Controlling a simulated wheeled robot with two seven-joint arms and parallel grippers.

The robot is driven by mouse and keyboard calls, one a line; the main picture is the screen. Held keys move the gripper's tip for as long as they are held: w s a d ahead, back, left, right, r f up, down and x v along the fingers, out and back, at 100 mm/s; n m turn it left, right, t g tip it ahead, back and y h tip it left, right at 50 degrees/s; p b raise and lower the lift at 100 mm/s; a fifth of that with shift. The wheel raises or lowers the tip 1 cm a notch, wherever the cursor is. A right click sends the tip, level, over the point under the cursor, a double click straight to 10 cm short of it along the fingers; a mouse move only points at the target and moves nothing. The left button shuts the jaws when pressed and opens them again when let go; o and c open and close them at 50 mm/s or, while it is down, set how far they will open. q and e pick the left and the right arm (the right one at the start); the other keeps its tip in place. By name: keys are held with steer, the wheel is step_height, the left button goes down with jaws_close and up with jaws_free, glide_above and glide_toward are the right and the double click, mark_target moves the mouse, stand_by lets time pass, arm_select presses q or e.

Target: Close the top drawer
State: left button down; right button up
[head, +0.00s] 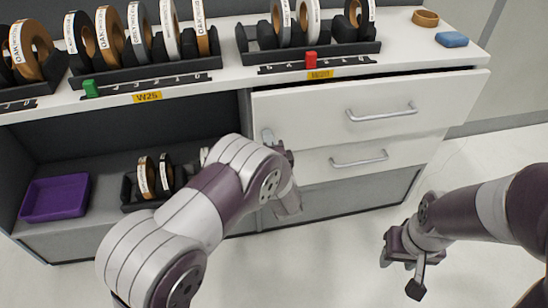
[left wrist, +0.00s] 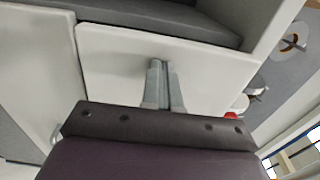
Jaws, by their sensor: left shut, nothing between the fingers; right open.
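The top drawer (head: 310,112) is white with a silver bar handle (head: 382,112). Its front stands out a little from the cabinet, with a dark gap under the counter's edge. My left gripper (head: 268,137) is shut and empty, in front of the drawer's left part and away from the handle. In the left wrist view its fingertips (left wrist: 158,66) lie against or just before a white panel (left wrist: 110,65); I cannot tell whether they touch. My left forearm hides part of the lower fronts. My right gripper (head: 400,276) is open and empty, low at the right over the floor.
A second drawer (head: 310,165) with a bar handle sits below. Left of it is an open shelf with a purple tray (head: 55,197) and a small rack of rolls. Racks of edge-banding rolls (head: 140,45) and a blue block (head: 452,39) stand on the counter. The floor at right is clear.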

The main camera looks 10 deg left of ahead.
mark_target(265, 126)
arm_select(q)
steer(key=x, duration=0.4)
steer(key=shift+w+a, duration=0.1)
steer(key=shift+w, duration=0.1)
steer(key=shift+w+r, duration=0.2)
